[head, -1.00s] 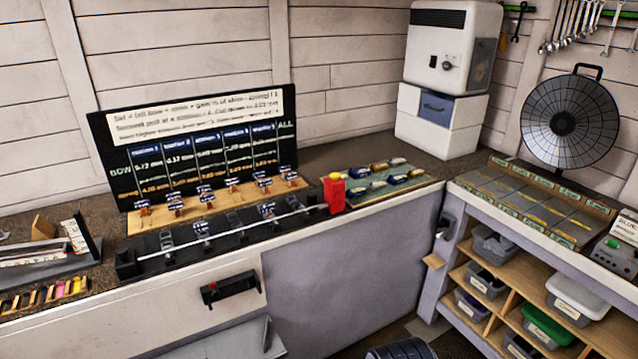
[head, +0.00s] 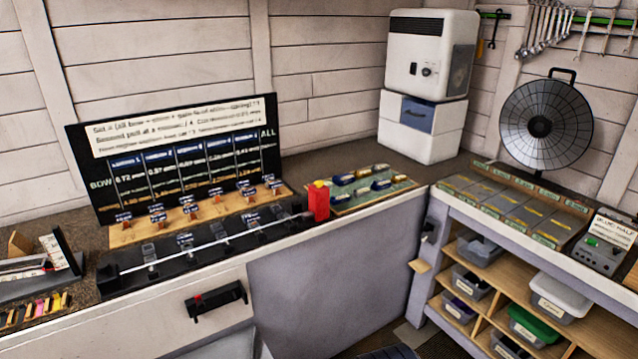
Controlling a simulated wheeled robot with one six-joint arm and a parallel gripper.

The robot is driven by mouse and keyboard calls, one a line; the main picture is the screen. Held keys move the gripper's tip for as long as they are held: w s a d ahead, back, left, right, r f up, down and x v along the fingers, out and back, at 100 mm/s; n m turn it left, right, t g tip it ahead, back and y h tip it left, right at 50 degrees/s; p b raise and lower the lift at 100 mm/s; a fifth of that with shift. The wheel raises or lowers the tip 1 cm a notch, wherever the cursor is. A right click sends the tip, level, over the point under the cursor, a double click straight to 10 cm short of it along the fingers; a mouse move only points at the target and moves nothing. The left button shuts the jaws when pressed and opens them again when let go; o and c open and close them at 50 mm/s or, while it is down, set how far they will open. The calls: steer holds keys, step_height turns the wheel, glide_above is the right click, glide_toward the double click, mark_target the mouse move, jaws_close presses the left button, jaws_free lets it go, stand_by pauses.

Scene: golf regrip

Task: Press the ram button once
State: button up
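No button in view carries a readable ram label. A red block with a yellow top (head: 319,200) stands at the right end of a black rail fixture (head: 190,250) on the bench. A black bracket with a small red spot (head: 217,299) is on the bench front below the rail. A grey control box (head: 603,243) with a green button and a label I cannot fully read sits on the right bench. My gripper is not in view.
A black chart board (head: 180,155) stands behind the rail. A green mat with small blue and tan pieces (head: 345,208) lies right of the red block. A white cabinet (head: 420,125) fills the corner. Shelves with bins (head: 500,310) are under the right bench.

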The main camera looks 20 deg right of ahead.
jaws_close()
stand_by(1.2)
